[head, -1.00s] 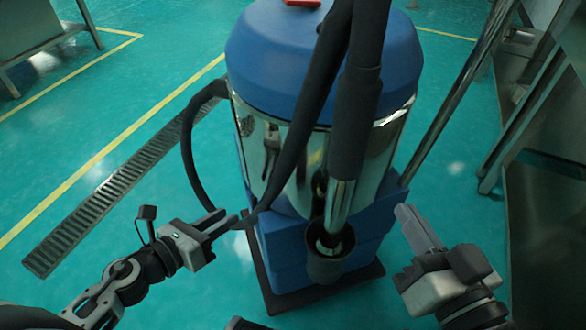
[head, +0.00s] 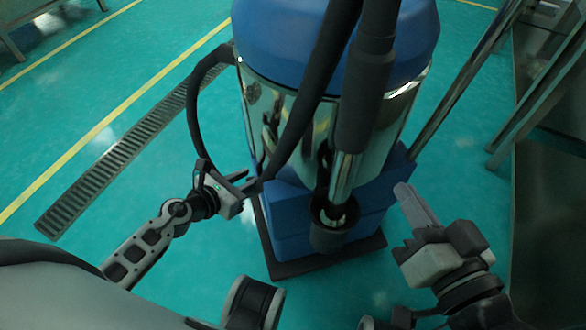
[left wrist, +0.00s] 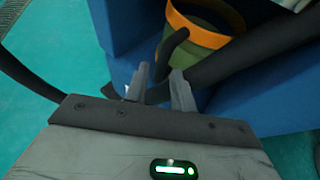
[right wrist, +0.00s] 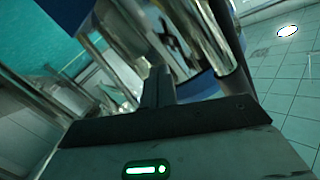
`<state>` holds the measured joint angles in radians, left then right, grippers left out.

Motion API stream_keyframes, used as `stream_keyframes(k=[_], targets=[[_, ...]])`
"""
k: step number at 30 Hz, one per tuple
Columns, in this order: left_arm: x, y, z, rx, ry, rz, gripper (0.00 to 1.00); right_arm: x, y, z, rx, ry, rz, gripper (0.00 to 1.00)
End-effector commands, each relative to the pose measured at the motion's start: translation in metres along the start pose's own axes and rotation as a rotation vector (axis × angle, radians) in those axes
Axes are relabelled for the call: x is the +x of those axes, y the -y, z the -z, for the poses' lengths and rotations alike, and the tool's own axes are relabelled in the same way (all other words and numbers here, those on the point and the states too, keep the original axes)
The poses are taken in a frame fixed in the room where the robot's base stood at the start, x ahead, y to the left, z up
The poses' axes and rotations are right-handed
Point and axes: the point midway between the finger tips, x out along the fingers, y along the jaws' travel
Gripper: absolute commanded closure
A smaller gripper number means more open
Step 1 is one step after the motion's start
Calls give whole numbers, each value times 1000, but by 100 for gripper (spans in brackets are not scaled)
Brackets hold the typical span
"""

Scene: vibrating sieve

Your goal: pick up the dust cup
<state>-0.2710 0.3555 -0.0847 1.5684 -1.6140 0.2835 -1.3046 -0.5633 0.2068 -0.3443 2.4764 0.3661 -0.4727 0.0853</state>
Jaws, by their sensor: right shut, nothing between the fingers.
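A round olive cup with an orange rim (left wrist: 222,39) shows in the left wrist view beside blue surfaces; I take it as the dust cup, and a black bar or hose crosses in front of it. I cannot pick it out surely in the head view. My left gripper (head: 246,184) is open, beside the black hose at the machine's left front; its fingers (left wrist: 160,82) are apart and point toward the cup's lower left side. My right gripper (head: 402,190) is at the machine's right side, its fingers (right wrist: 158,85) together and empty.
The blue and chrome vacuum machine (head: 290,200) stands on a dark base, with a hose (head: 190,105) looping on its left. A dark holder (head: 328,238) surrounds the metal tube's lower end. A metal frame (head: 545,95) stands at right. Green floor is free at left.

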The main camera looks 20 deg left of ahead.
Motion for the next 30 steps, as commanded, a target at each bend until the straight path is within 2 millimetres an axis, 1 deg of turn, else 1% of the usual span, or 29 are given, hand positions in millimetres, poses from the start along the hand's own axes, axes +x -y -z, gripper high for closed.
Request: stream_keyframes(k=[6, 9, 13, 19, 20, 21, 22, 30], targets=[[32, 4, -2, -2, 4, 1, 75, 1, 0, -3, 19, -8, 10, 100], [44, 3, -1, 0, 3, -1, 75, 1, 1, -3, 38, -18, 21, 100], [51, 4, -2, -2, 1, 0, 75, 1, 4, 3, 47, -36, 30, 100], [50, 4, -2, -1, 1, 1, 75, 0, 6, 8, 46, -45, 34, 100], [50, 3, -2, -1, 1, 1, 83, 0, 6, 8, 46, -45, 34, 100], [50, 3, -2, -1, 1, 1, 94, 0, 6, 8, 46, -45, 34, 100], [50, 3, -2, -1, 1, 1, 100, 0, 6, 8, 46, -45, 34, 100], [50, 3, -3, -1, 3, 0, 100, 1, 5, 5, 45, -38, 32, 100]])
